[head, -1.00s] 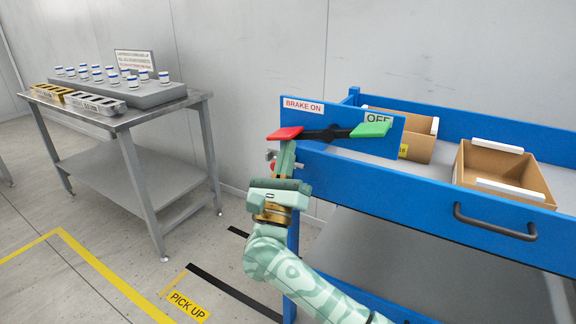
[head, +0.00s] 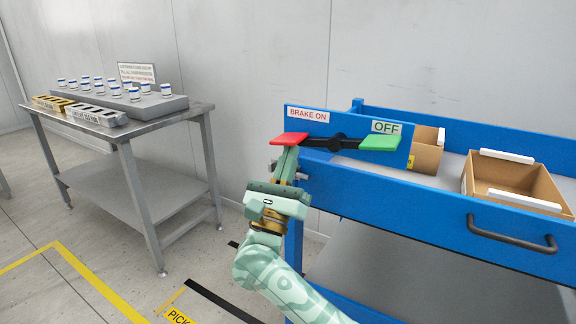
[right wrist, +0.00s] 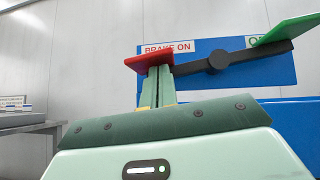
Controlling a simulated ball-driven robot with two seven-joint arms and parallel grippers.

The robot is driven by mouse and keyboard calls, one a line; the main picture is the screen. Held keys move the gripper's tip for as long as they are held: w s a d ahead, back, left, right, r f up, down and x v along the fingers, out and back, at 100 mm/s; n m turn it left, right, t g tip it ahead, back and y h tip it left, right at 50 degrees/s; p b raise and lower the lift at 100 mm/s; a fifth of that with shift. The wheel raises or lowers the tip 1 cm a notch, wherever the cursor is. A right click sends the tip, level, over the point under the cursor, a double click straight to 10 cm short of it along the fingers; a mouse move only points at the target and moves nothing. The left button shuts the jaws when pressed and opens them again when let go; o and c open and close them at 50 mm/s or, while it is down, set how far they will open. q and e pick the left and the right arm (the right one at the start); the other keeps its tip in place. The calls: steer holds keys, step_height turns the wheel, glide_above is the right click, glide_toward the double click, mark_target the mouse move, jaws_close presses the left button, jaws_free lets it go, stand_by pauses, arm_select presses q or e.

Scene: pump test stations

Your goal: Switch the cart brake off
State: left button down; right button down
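The brake lever (head: 338,143) is a dark bar pivoted on a blue panel (head: 348,121) at the cart's left end. Its left end carries a red paddle (head: 297,142) below the "BRAKE ON" label. Its right end carries a green paddle (head: 380,143) below the "OFF" label. Relative to the panel, the red end sits low and the green end high. My right gripper (head: 288,156) is upright just under the red paddle, its fingers together in the right wrist view (right wrist: 158,82). The paddle hides the fingertips; contact is unclear. My left gripper is not in view.
The blue cart (head: 430,215) carries open cardboard boxes (head: 512,180) and has a dark handle (head: 512,236). A metal table (head: 165,123) with trays and several small jars stands at left. Yellow and black floor tape lies between them.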

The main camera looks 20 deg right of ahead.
mark_target(285, 141)
steer(key=r+m, duration=0.1)
steer(key=m+g+h, duration=0.1)
steer(key=r, duration=0.1)
steer(key=shift+w+a+r+m+g+h, duration=0.15)
steer(key=shift+a+r+m+g+h, duration=0.15)
steer(key=shift+r+m, duration=0.1)
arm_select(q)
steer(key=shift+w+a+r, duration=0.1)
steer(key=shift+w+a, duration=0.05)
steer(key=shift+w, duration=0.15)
arm_select(e)
steer(key=shift+w+r, duration=0.1)
steer(key=shift+r, duration=0.3)
